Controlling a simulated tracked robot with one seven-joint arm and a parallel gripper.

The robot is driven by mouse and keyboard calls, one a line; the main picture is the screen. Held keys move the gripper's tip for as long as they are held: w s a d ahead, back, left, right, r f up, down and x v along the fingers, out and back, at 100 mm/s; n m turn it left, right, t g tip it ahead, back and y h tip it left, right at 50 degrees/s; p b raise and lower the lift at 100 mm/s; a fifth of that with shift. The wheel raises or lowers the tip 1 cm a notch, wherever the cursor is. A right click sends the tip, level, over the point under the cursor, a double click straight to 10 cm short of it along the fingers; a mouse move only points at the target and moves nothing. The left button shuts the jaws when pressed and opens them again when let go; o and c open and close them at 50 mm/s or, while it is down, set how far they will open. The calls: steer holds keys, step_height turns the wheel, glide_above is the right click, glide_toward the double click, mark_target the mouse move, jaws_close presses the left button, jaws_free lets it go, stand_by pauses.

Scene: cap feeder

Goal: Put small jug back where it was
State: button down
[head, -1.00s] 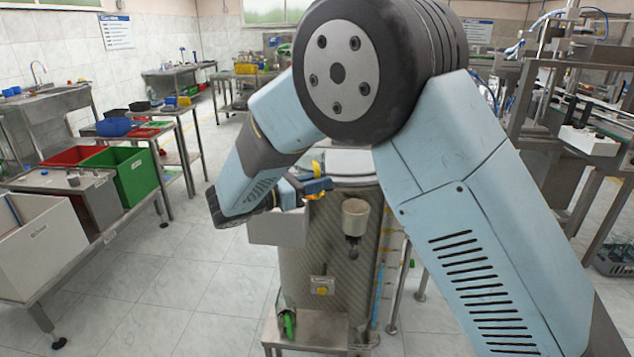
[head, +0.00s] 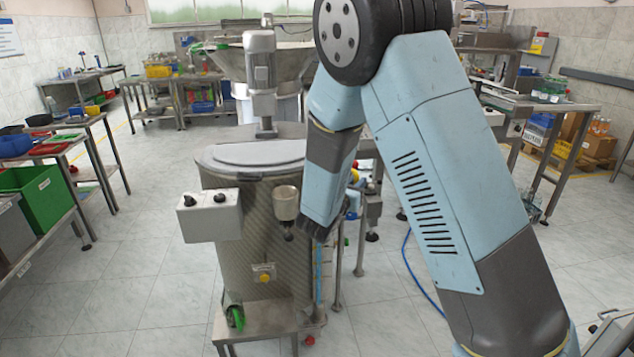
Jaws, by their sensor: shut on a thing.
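My gripper (head: 354,190) is mostly hidden behind my own forearm, right of the patterned machine's small hopper. Only some blue and yellow parts show past the forearm's right edge. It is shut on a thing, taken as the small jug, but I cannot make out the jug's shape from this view.
A round patterned machine (head: 253,255) with a flat grey lid (head: 262,152) stands left of my forearm. It carries a grey control box (head: 210,215) and a small hopper (head: 286,203). A green bin (head: 38,197) stands at the left. Floor is clear between them.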

steer(key=w+d+f+n+y, duration=0.1)
steer(key=w+d+f, duration=0.2)
steer(key=d, duration=0.6)
steer(key=w+d+f+t+y, duration=0.1)
steer(key=w+d+f+y, duration=0.1)
steer(key=d, duration=0.7)
steer(key=shift+w+d+f+n, duration=0.4)
steer(key=shift+w+f, duration=0.05)
steer(key=shift+f, duration=0.35)
